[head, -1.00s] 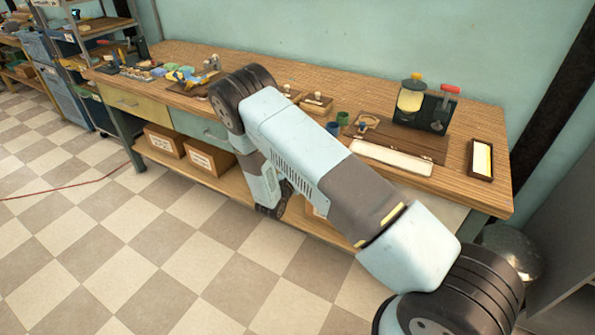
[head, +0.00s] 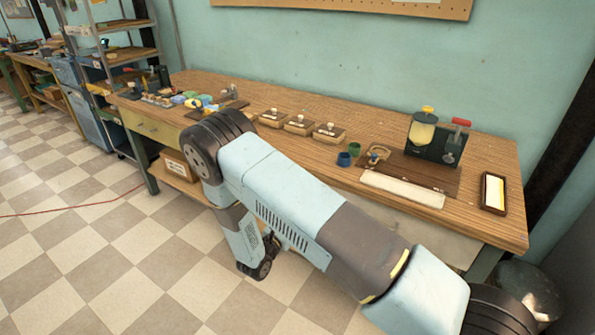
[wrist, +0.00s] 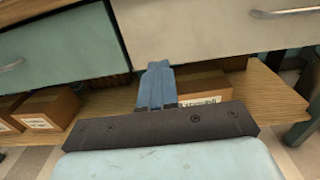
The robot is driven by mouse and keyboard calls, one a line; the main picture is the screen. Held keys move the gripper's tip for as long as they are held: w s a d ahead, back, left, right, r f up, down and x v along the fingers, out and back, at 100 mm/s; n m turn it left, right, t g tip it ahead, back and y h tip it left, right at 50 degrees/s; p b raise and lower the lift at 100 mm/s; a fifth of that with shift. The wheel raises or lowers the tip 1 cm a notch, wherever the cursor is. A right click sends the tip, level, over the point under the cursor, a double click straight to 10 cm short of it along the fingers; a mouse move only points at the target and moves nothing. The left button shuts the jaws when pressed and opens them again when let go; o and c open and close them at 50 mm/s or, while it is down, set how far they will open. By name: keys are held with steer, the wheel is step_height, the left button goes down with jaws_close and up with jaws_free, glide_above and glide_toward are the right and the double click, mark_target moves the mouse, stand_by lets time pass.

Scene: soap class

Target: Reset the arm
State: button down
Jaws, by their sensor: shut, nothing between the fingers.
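My arm (head: 290,200) crosses the head view from the lower right to a dark elbow joint (head: 215,145), then bends down towards the floor. In the wrist view my gripper (wrist: 158,68) has its blue fingers together, with nothing between them. It points towards the workbench's drawer fronts (wrist: 62,50) and lower shelf (wrist: 255,95). A cardboard box (wrist: 205,90) on that shelf is partly hidden behind the fingers; I cannot tell how far apart they are. In the head view the fingers cannot be made out.
The wooden workbench (head: 290,97) runs along the wall. On it are several small lidded boxes, two small cups, a white strip (head: 403,189), a dispenser machine (head: 437,137) and a dark tray (head: 493,192). Checkered floor (head: 80,240) lies open at left.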

steer(key=s+d+r+m+g+h, duration=0.1)
steer(key=s+d+r+m+g, duration=0.1)
steer(key=d+r+m+g, duration=0.45)
steer(key=s+d+r+m+g+h, duration=0.15)
steer(key=d+r+m, duration=0.25)
steer(key=d+r, duration=0.55)
steer(key=s+d+r+m+g, duration=0.1)
steer(key=d+r+m+g, duration=0.4)
steer(key=r, duration=0.7)
steer(key=s+d+r+m+t+y, duration=0.1)
steer(key=s+d+r+m+y, duration=0.1)
steer(key=s+r+m+y, duration=0.4)
steer(key=s+d+r+m+t+y, duration=0.2)
steer(key=s+r+m+y, duration=0.3)
steer(key=s+r, duration=0.9)
steer(key=shift+s+d+m+y, duration=0.5)
steer(key=shift+s+m, duration=1.15)
steer(key=shift+s, duration=1.2)
steer(key=shift+d, duration=0.1)
